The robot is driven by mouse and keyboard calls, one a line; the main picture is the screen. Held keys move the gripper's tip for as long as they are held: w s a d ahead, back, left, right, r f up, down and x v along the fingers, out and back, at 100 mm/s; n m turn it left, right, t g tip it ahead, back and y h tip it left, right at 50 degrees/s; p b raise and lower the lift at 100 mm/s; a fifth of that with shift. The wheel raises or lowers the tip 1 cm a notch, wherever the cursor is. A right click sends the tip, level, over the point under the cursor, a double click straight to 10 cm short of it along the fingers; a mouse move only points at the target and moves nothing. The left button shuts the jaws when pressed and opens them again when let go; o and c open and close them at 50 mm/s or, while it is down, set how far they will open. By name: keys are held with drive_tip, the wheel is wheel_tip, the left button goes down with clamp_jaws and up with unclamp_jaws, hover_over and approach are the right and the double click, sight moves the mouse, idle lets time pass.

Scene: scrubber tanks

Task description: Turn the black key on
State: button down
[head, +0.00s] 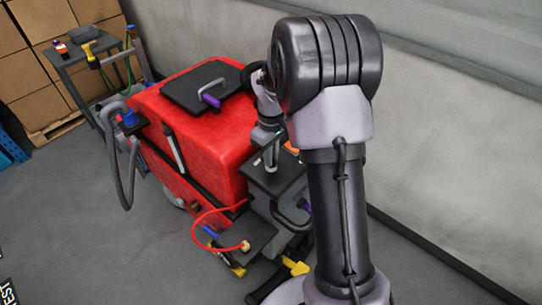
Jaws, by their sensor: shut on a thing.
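A red scrubber machine (207,130) stands on the floor left of my arm. My gripper (271,160) points down over the dark control panel (272,183) at the machine's right end. Its jaws are shut at the panel, on what appears to be the black key. The key is too small and too hidden by the fingers to make out, so I cannot tell which way it is turned. A small orange part (291,149) shows just right of the gripper, partly hidden by my arm.
A black lid with a grey handle (210,98) lies on the red body. A red hose (207,214) loops near the machine's base. A small table (84,50) and cardboard boxes (30,85) stand at the upper left. A grey wall (440,130) runs behind.

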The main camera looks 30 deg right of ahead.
drive_tip(key=m+b, duration=0.1)
drive_tip(key=m, duration=0.5)
drive_tip(key=shift+m, duration=0.3)
drive_tip(key=m+b, duration=0.1)
drive_tip(key=m, duration=0.4)
drive_tip(key=shift+m, duration=0.3)
idle(0.4)
drive_tip(key=c, duration=1.5)
unclamp_jaws()
drive_tip(key=shift+o, duration=0.2)
drive_tip(key=shift+r, duration=0.1)
